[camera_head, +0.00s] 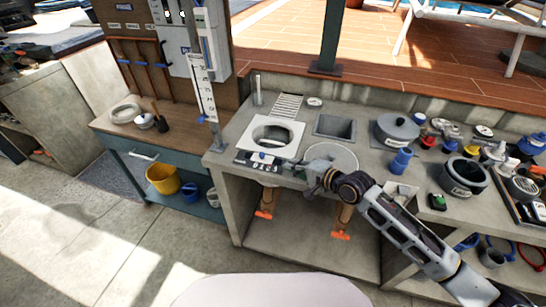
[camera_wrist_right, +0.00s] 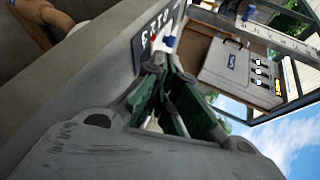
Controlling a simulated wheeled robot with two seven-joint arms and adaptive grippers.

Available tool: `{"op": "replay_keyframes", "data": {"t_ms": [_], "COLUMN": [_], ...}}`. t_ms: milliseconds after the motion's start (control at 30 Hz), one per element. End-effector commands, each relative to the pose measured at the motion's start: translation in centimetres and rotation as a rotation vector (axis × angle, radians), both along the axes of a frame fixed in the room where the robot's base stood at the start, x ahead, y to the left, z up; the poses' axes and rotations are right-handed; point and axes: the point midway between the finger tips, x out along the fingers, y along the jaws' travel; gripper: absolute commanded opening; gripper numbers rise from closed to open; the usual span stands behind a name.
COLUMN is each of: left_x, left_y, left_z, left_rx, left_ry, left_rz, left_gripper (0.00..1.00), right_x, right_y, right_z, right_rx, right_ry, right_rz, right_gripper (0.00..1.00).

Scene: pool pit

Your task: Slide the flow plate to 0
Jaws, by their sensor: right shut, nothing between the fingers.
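A dark panel with pale markings (camera_head: 257,161) is on the front edge of the counter, below the white square frame; I take it for the flow plate's scale. A small blue piece (camera_head: 262,155) shows on it. In the right wrist view, the dark panel (camera_wrist_right: 150,38) appears just beyond my fingers, with large pale characters and a blue piece (camera_wrist_right: 169,42). My right gripper (camera_head: 286,168) is shut and empty, at the right end of the panel. In the wrist view its fingers (camera_wrist_right: 172,78) reach toward the panel; contact cannot be told. My left gripper is not in view.
The white square frame (camera_head: 298,126) with a round opening lies behind the panel. A round lid (camera_head: 343,158) lies beside my right gripper. A tall white gauge board (camera_head: 203,88) stands to the left. A blue cup (camera_head: 400,162) and a grey pot (camera_head: 396,130) stand right.

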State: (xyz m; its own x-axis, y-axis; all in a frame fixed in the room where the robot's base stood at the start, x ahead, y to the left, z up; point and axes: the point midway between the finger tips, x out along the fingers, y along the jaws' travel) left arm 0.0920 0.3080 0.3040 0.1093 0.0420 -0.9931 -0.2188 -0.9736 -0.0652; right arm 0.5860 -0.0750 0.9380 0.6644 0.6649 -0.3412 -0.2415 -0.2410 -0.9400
Motion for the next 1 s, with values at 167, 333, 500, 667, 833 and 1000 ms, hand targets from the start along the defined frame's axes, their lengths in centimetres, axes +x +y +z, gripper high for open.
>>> {"op": "replay_keyframes", "data": {"t_ms": [167,333,500,667,833,1000], "left_x": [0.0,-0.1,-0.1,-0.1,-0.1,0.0], "left_y": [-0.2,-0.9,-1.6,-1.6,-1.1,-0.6], "left_z": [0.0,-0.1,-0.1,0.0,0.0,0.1], "left_rx": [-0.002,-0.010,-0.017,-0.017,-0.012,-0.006], "left_ry": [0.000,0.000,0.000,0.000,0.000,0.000], "left_rz": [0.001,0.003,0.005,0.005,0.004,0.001], "left_gripper": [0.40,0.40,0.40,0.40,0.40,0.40], "right_x": [1.3,2.5,3.7,4.7,5.7,6.4], "right_y": [1.3,2.5,3.7,4.8,5.8,6.4], "right_z": [-0.5,-1.1,-1.8,-1.9,-2.0,-2.0], "right_rx": [0.001,0.001,0.000,0.001,0.001,0.000], "right_ry": [-0.001,-0.002,-0.001,0.000,-0.001,-0.001], "right_rz": [0.000,0.000,0.000,0.001,0.000,0.000], "right_gripper": [0.00,0.00,0.00,0.00,0.00,0.00]}}
